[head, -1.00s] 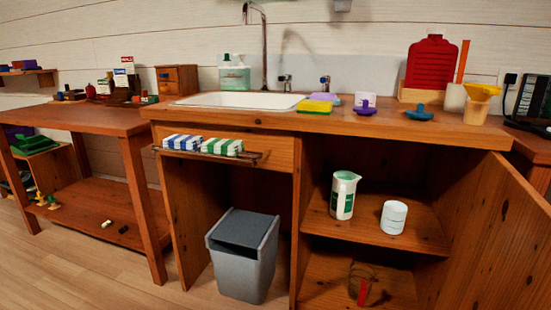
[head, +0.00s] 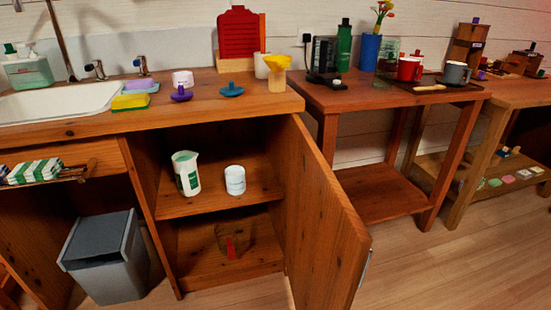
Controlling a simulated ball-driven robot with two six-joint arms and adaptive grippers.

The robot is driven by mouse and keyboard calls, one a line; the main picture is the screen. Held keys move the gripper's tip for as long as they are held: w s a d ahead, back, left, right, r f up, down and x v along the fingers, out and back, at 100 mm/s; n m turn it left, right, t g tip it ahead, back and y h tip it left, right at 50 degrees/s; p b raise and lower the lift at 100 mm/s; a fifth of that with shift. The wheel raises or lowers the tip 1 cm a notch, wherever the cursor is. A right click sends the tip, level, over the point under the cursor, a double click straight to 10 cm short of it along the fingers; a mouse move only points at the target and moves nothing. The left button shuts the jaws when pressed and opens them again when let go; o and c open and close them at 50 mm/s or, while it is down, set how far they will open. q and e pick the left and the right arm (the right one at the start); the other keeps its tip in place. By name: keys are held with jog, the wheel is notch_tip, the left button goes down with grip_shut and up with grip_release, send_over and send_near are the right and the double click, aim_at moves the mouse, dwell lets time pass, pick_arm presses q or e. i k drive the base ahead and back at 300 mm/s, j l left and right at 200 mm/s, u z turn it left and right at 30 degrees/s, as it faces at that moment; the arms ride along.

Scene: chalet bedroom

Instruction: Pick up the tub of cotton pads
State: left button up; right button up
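A small white round tub (head: 235,181) stands upright on the upper shelf inside the open cabinet under the counter. A white jug with green markings (head: 186,173) stands just left of it, apart from it. Another low white tub (head: 183,79) stands on the countertop behind a purple plunger-like thing. No label is readable on either tub, so I cannot tell which one holds cotton pads. Neither of my grippers is in view.
The cabinet door (head: 322,215) stands open toward me, right of the shelf. A grey bin (head: 105,256) stands on the floor at left. A side table (head: 385,95) with cups and a coffee machine is at right. Floor at lower right is clear.

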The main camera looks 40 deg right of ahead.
aim_at(235, 174)
jog(key=k+l, duration=0.1)
jog(key=l, duration=0.5)
jog(key=k+l+z, duration=0.15)
jog(key=l, duration=0.5)
jog(key=k+l, duration=0.1)
jog(key=l, duration=0.5)
jog(key=i+j+z, duration=0.35)
jog(key=j, duration=0.5)
jog(key=j+z, duration=0.35)
jog(key=j, duration=0.5)
jog(key=j+z, duration=0.35)
jog(key=j, duration=0.55)
jog(key=i, duration=0.05)
